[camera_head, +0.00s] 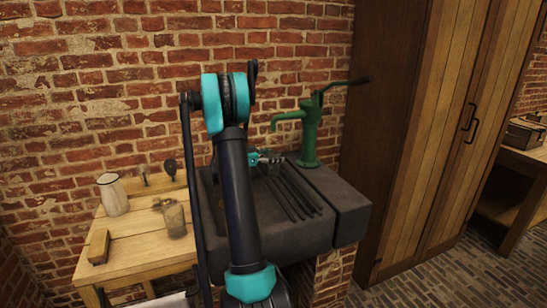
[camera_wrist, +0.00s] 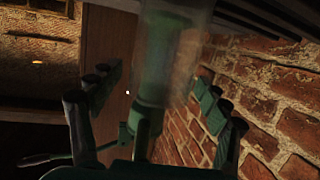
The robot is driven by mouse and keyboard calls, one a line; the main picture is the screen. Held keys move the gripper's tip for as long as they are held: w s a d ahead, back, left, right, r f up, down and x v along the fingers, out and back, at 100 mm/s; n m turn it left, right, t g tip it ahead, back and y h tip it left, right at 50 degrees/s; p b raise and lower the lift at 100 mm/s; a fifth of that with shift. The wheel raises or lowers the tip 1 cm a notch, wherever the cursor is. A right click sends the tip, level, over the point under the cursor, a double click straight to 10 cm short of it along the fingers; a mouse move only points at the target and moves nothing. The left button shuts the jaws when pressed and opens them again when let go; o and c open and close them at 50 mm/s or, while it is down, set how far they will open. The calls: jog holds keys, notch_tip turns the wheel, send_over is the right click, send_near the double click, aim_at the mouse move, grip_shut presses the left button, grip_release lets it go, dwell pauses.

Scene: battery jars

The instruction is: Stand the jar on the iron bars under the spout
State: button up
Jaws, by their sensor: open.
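A clear glass jar (camera_wrist: 180,62) fills the upper middle of the wrist view, between the spread fingers of my open gripper (camera_wrist: 155,80). The green pump shows through and beyond the glass. In the head view my gripper (camera_head: 268,158) is low over the dark stone sink, left of the green pump (camera_head: 309,138) and below its spout (camera_head: 284,117). The iron bars (camera_head: 292,192) run across the sink in front of it. My arm covers part of the sink, and I cannot make out the jar there; its contact with the bars is hidden.
The brick wall (camera_head: 150,70) is close behind the sink. A wooden cabinet (camera_head: 425,130) stands at the right.

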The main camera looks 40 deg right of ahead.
jog(key=a+r, duration=0.2)
jog(key=a, duration=0.9)
jog(key=shift+w+a+r, duration=0.2)
jog(key=shift+w+a, duration=0.05)
jog(key=shift+a, duration=0.15)
